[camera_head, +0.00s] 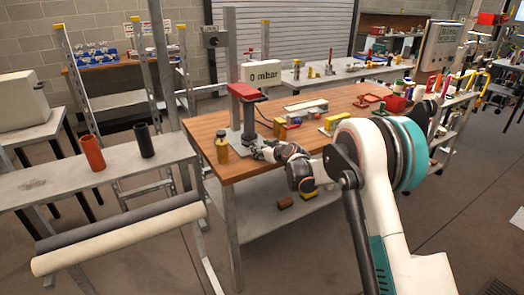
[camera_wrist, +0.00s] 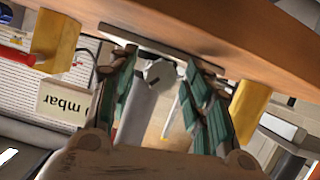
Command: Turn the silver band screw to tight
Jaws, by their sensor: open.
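My gripper (camera_head: 258,152) is low beside the stand's foot in the head view. In the wrist view my gripper (camera_wrist: 160,72) is open, with teal-padded fingers on both sides. A grey part with a small angular silver head (camera_wrist: 160,73), possibly the band screw, shows between the fingers. I cannot tell whether the fingers touch it. The band itself is not clearly visible.
An amber jar (camera_head: 222,151) stands close left of my gripper at the bench edge. A side table (camera_head: 60,187) holds an orange tube (camera_head: 92,152) and a black tube (camera_head: 144,141).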

